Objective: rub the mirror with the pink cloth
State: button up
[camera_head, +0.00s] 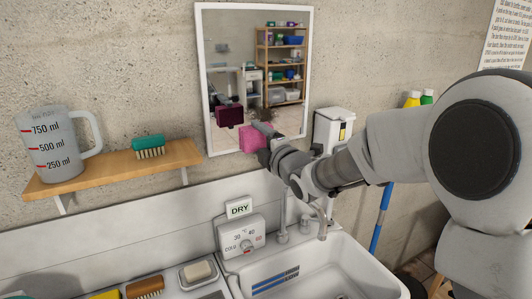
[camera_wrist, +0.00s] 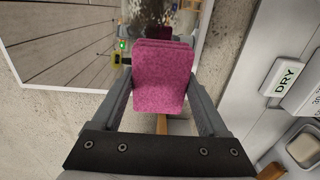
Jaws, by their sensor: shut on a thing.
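The pink cloth (camera_wrist: 160,80) is a folded pad held between the two fingers of my gripper (camera_wrist: 162,85). In the head view the cloth (camera_head: 252,139) is at the lower part of the white-framed mirror (camera_head: 232,60), and my gripper (camera_head: 264,140) is behind it on the near side. The mirror hangs on the concrete wall and reflects shelves and a dark pink shape. A dark smudge (camera_head: 262,115) shows on the glass just above the cloth. I cannot tell whether the cloth touches the glass.
A wooden shelf (camera_head: 110,172) at the left bears a measuring jug (camera_head: 55,147) and a green brush (camera_head: 148,146). A white dispenser (camera_head: 332,129) hangs right of the mirror.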

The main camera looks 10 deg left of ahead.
aim_at(280, 115)
jog(key=shift+w+d+r, duration=0.25)
jog(key=shift+w+r, duration=0.05)
jog(key=shift+r, duration=0.25)
jog(key=shift+w+a+r, duration=0.1)
jog(key=shift+w, duration=0.05)
jog(key=shift+p+x, duration=1.75)
jog(key=shift+x, duration=1)
jog(key=shift+a, duration=0.1)
jog(key=shift+b+x, duration=0.5)
jog(key=shift+x, duration=0.6)
jog(key=shift+w+d, duration=1.15)
jog(key=shift+d, duration=0.5)
jog(key=shift+w+d, duration=1.15)
jog(key=shift+d, duration=0.45)
jog(key=shift+w+d, duration=1.2)
jog(key=shift+d, duration=0.45)
